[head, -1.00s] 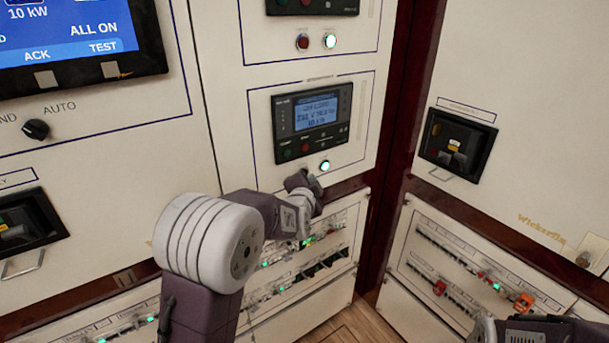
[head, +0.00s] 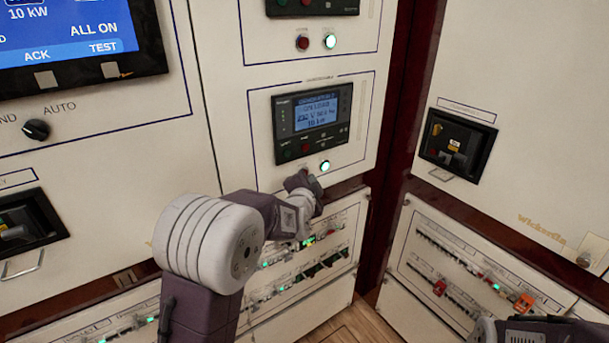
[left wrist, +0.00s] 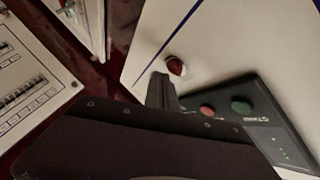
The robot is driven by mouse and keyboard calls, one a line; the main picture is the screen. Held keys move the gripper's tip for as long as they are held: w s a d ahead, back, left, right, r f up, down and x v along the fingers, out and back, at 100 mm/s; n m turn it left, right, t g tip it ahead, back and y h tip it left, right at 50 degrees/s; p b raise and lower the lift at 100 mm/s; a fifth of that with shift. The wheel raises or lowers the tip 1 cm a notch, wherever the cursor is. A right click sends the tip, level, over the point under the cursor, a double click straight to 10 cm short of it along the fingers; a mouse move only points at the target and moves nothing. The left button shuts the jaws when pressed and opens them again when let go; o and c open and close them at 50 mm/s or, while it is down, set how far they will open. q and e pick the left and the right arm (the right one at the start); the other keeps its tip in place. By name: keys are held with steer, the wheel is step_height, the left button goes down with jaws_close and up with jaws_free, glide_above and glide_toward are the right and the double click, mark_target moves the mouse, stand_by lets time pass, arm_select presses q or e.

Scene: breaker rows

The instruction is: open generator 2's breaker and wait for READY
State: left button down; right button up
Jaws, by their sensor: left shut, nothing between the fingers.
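The lower generator controller (head: 312,122) has a lit blue screen, too small to read for certain. A lit whitish-green button (head: 325,166) sits below it. My left gripper (head: 303,183) is shut and empty, just left of that button and close to the panel face. It hides the spot beside the lit button in the head view. In the left wrist view a red button (left wrist: 176,66) shows just beyond the fingertip (left wrist: 161,90), beside the controller (left wrist: 255,125). I cannot tell whether finger and button touch. My right gripper is not in view.
An upper controller (head: 312,5) has its own red button (head: 302,42) and lit button (head: 330,41). A large display (head: 75,40) is at the left. Breaker rows (head: 310,245) lie below my left gripper. A recessed breaker (head: 457,143) is on the right cabinet.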

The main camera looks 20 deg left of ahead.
arm_select(q)
steer(key=shift+w+a, duration=0.1)
steer(key=shift+a, duration=0.05)
stand_by(0.6)
steer(key=shift+w+a, duration=0.15)
steer(key=shift+a, duration=0.1)
steer(key=shift+w+a, duration=0.25)
steer(key=shift+a, duration=0.05)
stand_by(0.7)
stand_by(0.3)
steer(key=shift+s+d, duration=0.5)
steer(key=shift+d, duration=0.15)
steer(key=s+d+p, duration=0.1)
steer(key=d, duration=0.1)
steer(key=s+d, duration=0.2)
steer(key=shift+p, duration=0.4)
